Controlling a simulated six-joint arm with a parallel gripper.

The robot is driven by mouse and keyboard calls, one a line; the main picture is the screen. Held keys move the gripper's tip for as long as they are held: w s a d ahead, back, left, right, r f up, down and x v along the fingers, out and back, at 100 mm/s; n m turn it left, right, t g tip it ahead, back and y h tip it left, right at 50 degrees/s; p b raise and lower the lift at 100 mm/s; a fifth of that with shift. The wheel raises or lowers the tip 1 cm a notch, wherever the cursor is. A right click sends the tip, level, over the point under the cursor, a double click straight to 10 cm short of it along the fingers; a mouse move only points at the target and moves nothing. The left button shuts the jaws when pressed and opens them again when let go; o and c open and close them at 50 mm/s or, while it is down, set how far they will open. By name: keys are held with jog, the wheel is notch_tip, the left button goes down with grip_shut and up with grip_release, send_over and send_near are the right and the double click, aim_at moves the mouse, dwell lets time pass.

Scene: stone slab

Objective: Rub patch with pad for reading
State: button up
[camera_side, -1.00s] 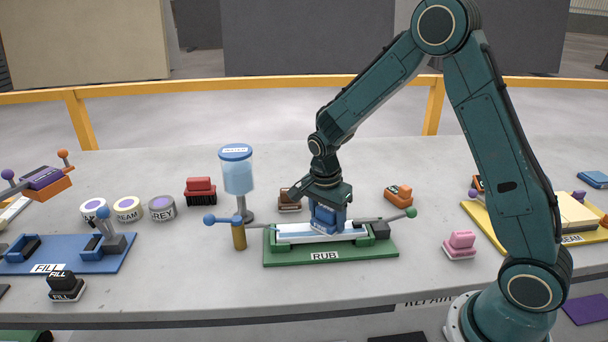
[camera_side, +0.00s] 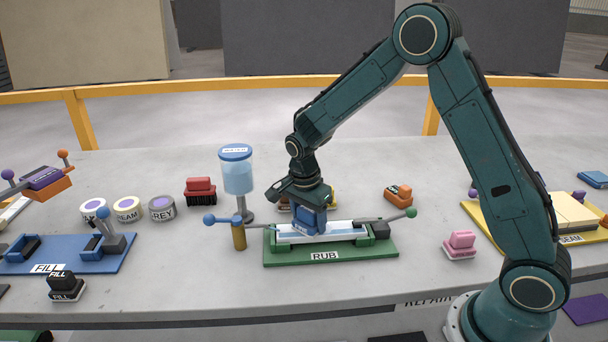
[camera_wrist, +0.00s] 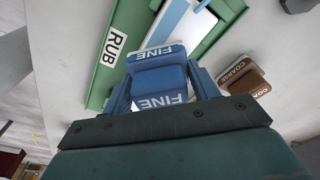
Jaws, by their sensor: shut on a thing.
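My gripper (camera_side: 310,208) is shut on a blue pad (camera_side: 310,221). In the wrist view the pad (camera_wrist: 160,82) reads FINE and sits between the two fingers. The pad is low over a pale slab with a blue strip (camera_side: 345,232), at the slab's left part. I cannot tell whether it touches the slab. The slab lies in a green RUB fixture (camera_side: 345,255), with a green-knobbed lever (camera_side: 410,213) at its right. The wrist view shows the RUB label (camera_wrist: 113,45) too. The patch itself is not clearly visible, perhaps under the pad.
A water dispenser (camera_side: 237,172) and a blue-knobbed brass post (camera_side: 239,234) stand just left of the fixture. A brown COARSE pad (camera_wrist: 242,77) is behind it. An orange pad (camera_side: 398,194) and a pink pad (camera_side: 460,244) lie to the right. A blue FILL fixture (camera_side: 75,257) is at left.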

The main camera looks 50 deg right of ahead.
jog(key=shift+w+a+r, duration=0.1)
jog(key=shift+w+a, duration=0.1)
jog(key=shift+a, duration=0.05)
jog(key=shift+r, duration=4)
jog(key=shift+d, duration=0.2)
jog(key=d+r+m, duration=0.4)
jog(key=d+m, duration=0.1)
jog(key=d, duration=0.7)
notch_tip(320, 180, up, 4)
jog(key=m+g, duration=0.1)
jog(key=m, duration=0.3)
send_over(359, 203)
jog(key=f, duration=2)
jog(key=shift+a+f, duration=0.1)
jog(key=shift+a, duration=0.1)
jog(key=shift+f, duration=0.1)
